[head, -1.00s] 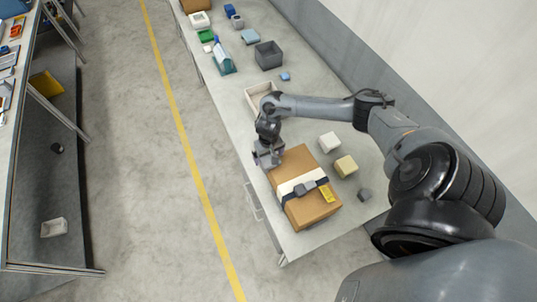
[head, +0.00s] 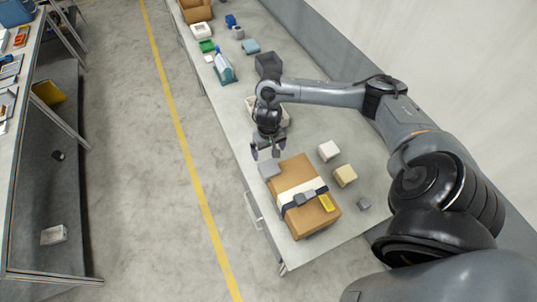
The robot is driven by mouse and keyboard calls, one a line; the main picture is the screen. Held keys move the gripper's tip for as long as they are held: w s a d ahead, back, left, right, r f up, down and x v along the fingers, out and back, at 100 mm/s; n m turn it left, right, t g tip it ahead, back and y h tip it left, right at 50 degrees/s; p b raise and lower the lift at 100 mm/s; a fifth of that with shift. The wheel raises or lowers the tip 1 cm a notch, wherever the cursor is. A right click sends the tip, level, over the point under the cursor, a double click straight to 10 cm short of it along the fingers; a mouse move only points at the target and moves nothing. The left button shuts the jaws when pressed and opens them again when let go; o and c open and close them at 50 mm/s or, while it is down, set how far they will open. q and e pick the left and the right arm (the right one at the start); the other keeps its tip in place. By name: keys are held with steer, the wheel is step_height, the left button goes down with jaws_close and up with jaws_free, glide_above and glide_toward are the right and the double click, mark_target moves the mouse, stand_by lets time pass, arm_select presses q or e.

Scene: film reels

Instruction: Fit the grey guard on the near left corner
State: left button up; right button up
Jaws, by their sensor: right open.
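A cardboard box (head: 291,172) lies on the grey table, wrapped by a white band and a dark strap with a grey buckle. A grey guard (head: 269,169) sits at the box's upper-left corner in the picture; I cannot tell if it is seated fully. My right gripper (head: 266,153) is open and empty, just above and beyond the guard, fingers pointing down and apart from it. My left gripper is not in view.
A white block (head: 328,151), a pale yellow block (head: 345,176) and a small grey block (head: 364,203) stand right of the box. A pale tray (head: 284,116) is partly hidden behind my right arm. Bins and small items fill the table's far end.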

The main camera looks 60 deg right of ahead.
steer(key=w+a+n+t+y, duration=0.25)
steer(key=a+n+t, duration=0.5)
steer(key=a, duration=2.05)
steer(key=s+d+r+n+g+h, duration=0.1)
steer(key=s+d+r+g, duration=0.1)
steer(key=s, duration=0.5)
steer(key=s+d+r+n+g+h, duration=0.1)
steer(key=s+d+r+g, duration=0.1)
steer(key=s, duration=0.4)
steer(key=shift+s+d+r, duration=0.25)
steer(key=shift+s+r, duration=0.15)
steer(key=shift+r, duration=0.15)
step_height(320, 180, up, 3)
steer(key=p, duration=0.3)
steer(key=shift+f, duration=0.2)
